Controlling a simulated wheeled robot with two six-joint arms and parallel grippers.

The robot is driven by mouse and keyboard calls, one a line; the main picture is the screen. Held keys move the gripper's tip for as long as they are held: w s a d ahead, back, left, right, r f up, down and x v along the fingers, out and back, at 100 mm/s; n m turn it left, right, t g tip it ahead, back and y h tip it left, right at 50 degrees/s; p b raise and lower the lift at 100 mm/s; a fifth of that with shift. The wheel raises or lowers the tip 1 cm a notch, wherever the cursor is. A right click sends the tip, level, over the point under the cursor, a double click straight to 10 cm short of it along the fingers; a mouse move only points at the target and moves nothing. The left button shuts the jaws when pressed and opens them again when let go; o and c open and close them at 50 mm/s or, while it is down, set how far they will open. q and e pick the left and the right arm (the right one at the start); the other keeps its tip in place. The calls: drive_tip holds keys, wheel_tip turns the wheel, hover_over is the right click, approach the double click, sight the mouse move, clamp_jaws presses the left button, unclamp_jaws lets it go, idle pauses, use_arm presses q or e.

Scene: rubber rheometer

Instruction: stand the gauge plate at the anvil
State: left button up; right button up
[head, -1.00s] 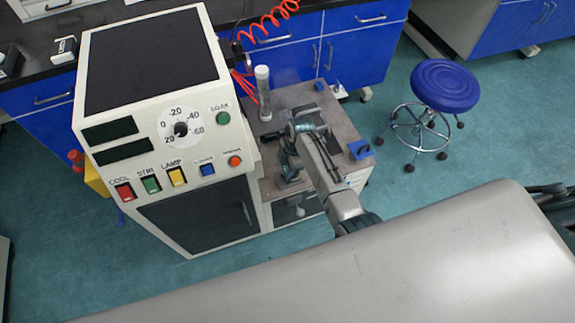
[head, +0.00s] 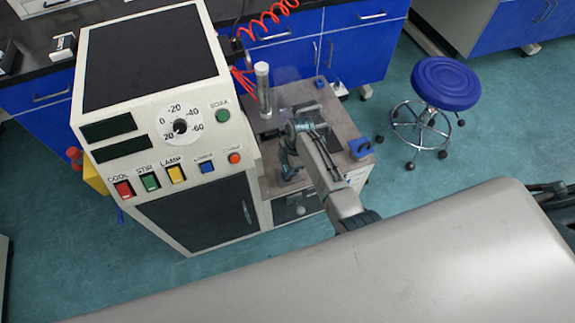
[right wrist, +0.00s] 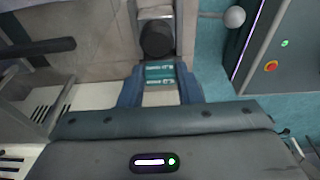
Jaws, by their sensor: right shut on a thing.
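My right gripper (right wrist: 160,90) shows in the right wrist view with its two blue fingers closed on the gauge plate (right wrist: 160,73), a small piece with a teal, lettered face. The plate is off a light surface beneath or against it; I cannot tell which. Just beyond the plate is a dark round piece (right wrist: 157,38) on a light block, possibly the anvil; I cannot tell whether they touch. In the head view my right gripper (head: 287,163) is over the bench beside the rheometer, and the plate cannot be made out there. My left gripper is out of view.
The cream rheometer cabinet (head: 150,60) stands left of my right arm. A clear upright tube (head: 262,90) stands at the back of the grey bench top (head: 335,120). A blue block (head: 360,148) sits at its right edge. A blue stool (head: 445,83) stands on open floor.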

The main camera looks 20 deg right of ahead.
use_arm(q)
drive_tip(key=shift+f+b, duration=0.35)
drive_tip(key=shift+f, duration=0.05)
use_arm(e)
drive_tip(key=shift+f, duration=0.7)
drive_tip(key=o, duration=0.9)
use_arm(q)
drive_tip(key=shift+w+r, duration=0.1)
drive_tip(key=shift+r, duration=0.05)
use_arm(e)
drive_tip(key=shift+o, duration=0.2)
drive_tip(key=shift+d+r, duration=0.15)
drive_tip(key=shift+r, duration=0.5)
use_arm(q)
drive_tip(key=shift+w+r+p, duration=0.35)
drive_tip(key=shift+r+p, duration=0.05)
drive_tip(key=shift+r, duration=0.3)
use_arm(e)
wheel_tip(320, 180, up, 9)
drive_tip(key=d, duration=0.2)
drive_tip(key=shift+r, duration=0.2)
